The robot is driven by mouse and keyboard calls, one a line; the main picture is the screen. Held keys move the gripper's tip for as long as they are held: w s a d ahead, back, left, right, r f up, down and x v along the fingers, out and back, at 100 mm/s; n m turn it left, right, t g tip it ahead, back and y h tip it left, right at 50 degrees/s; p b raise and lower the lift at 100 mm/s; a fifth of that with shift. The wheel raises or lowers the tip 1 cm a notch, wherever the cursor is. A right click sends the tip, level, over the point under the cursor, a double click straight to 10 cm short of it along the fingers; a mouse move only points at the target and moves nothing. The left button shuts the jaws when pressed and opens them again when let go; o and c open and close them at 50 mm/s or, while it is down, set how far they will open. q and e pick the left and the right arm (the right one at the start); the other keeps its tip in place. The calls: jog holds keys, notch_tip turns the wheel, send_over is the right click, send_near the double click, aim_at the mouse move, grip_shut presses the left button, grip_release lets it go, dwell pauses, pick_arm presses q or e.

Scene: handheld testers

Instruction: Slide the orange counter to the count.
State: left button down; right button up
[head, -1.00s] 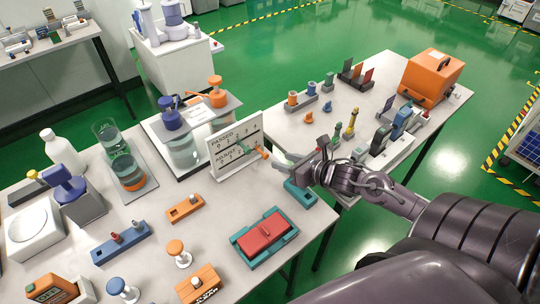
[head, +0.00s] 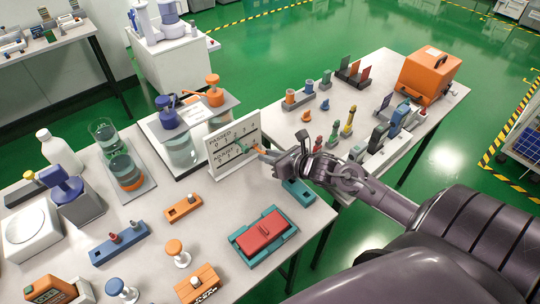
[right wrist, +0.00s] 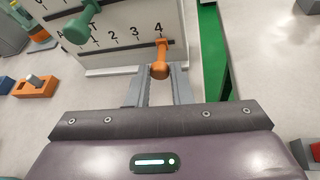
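A white board (head: 217,171) stands on the table, with two slotted, numbered rows. The orange counter (head: 258,149) is a knob on the lower row. In the right wrist view the orange counter (right wrist: 160,69) sits just under the number 4. A green counter (right wrist: 83,21) sits on the upper row, further left. My right gripper (head: 276,157) is at the board's right end. In the right wrist view its fingers (right wrist: 161,86) are apart, one on either side of the orange counter, with small gaps showing. My left gripper is not in view.
A teal block (head: 298,191) lies below my right gripper. A red and teal tester (head: 263,235) and an orange block (head: 183,208) lie in front of the board. Beakers and pump bottles stand behind it to the left. Small coloured pieces stand on the table to the right.

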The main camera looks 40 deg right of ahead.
grip_shut()
jog(key=a+b, duration=0.1)
jog(key=a, duration=0.6)
jog(key=s+a+b, duration=0.1)
jog(key=a, duration=0.3)
jog(key=shift+a+b, duration=0.3)
jog(key=shift+a, duration=0.4)
jog(key=o, duration=0.5)
grip_release()
jog(key=shift+a, duration=0.1)
jog(key=shift+o, duration=0.2)
